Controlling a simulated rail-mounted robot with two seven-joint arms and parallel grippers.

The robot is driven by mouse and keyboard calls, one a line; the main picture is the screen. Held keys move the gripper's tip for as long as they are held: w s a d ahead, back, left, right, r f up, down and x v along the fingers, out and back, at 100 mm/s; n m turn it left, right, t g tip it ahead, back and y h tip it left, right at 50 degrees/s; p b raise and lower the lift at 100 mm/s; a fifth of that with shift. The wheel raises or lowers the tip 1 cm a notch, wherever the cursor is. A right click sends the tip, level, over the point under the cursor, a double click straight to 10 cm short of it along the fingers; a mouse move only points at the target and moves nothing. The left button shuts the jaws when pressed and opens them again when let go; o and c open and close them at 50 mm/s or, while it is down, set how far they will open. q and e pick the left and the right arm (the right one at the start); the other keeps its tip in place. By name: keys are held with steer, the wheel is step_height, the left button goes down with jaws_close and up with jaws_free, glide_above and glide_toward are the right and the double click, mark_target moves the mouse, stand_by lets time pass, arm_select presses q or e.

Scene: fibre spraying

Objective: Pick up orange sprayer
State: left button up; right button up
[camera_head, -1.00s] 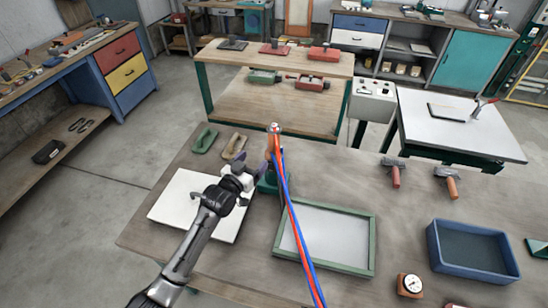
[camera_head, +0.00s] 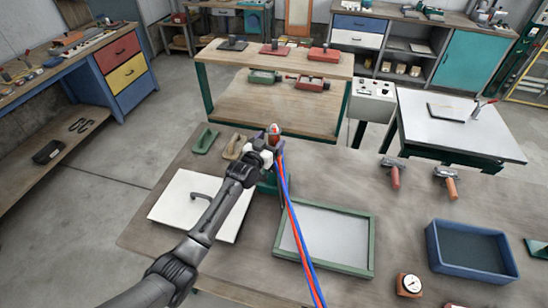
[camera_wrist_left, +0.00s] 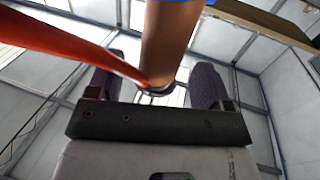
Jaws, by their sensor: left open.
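The orange sprayer (camera_head: 275,139) stands upright in a green holder (camera_head: 267,187) near the table's far edge, with red and blue hoses (camera_head: 293,215) running from it toward me. My left gripper (camera_head: 266,147) is at the sprayer and partly covers it. In the left wrist view, the sprayer's orange-brown handle (camera_wrist_left: 168,45) lies between the two purple-padded fingers of the left gripper (camera_wrist_left: 160,72), which are open around it. A red hose (camera_wrist_left: 75,42) crosses at left there. Whether either pad touches the handle I cannot tell. My right gripper is not in view.
A white board (camera_head: 179,207) lies under my left arm. Green and tan hand tools (camera_head: 205,140) lie behind it. A green-framed tray (camera_head: 372,245), blue bin (camera_head: 433,248), gauge (camera_head: 411,284) and two rollers (camera_head: 394,175) are to the right. Bare table separates them.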

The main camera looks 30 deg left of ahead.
arm_select(q)
steer(key=shift+w+a, duration=0.1)
steer(key=shift+w, duration=1.35)
steer(key=shift+c, duration=0.5)
